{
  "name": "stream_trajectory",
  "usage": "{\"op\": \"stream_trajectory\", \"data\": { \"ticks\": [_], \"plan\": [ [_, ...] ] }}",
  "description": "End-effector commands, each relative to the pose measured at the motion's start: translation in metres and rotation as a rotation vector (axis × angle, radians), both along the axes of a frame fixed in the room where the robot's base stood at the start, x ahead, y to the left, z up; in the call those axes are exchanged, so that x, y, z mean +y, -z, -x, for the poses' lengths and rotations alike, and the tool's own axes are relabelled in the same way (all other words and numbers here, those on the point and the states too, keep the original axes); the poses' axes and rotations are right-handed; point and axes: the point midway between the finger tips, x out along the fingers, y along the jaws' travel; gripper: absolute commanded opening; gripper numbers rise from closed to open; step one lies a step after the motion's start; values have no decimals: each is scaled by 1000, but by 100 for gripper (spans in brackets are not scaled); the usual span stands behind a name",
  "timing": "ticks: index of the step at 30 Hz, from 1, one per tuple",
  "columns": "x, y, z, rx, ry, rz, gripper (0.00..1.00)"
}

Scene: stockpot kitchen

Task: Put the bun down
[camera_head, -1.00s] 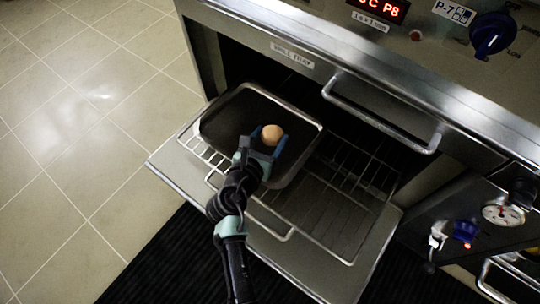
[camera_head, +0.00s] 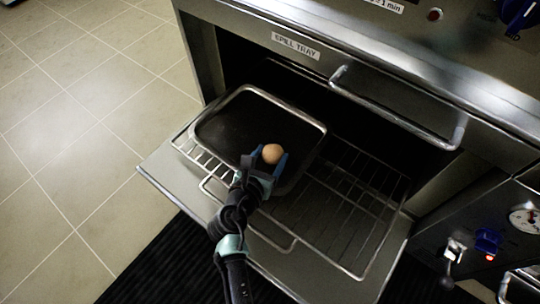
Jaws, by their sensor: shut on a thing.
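The bun (camera_head: 272,153) is small, round and light brown. My gripper (camera_head: 270,158) is shut on it, with its blue fingers on either side. The gripper and bun are over the front right part of a dark baking tray (camera_head: 225,122) with a metal rim. From this angle I cannot tell whether the bun touches the tray floor. The tray sits on the left part of a wire rack (camera_head: 345,205) at the open oven.
The oven door (camera_head: 165,180) is folded down under the rack. A metal handle (camera_head: 395,110) and the spill tray front (camera_head: 297,47) are above the opening. The right part of the rack is bare. A black ribbed mat (camera_head: 165,262) lies on the tiled floor.

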Motion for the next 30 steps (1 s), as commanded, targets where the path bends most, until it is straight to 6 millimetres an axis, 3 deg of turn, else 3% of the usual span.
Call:
{"op": "stream_trajectory", "data": {
  "ticks": [1,2,6,17,23,30],
  "plan": [
    [0,3,0,0,0,1,15],
    [0,2,0,0,0,0,74],
    [0,2,0,0,0,0,99],
    [0,-4,1,0,0,-1,99],
    [10,-18,28,3,-2,0,99],
    [28,-38,73,4,-3,1,99]
  ]
}}
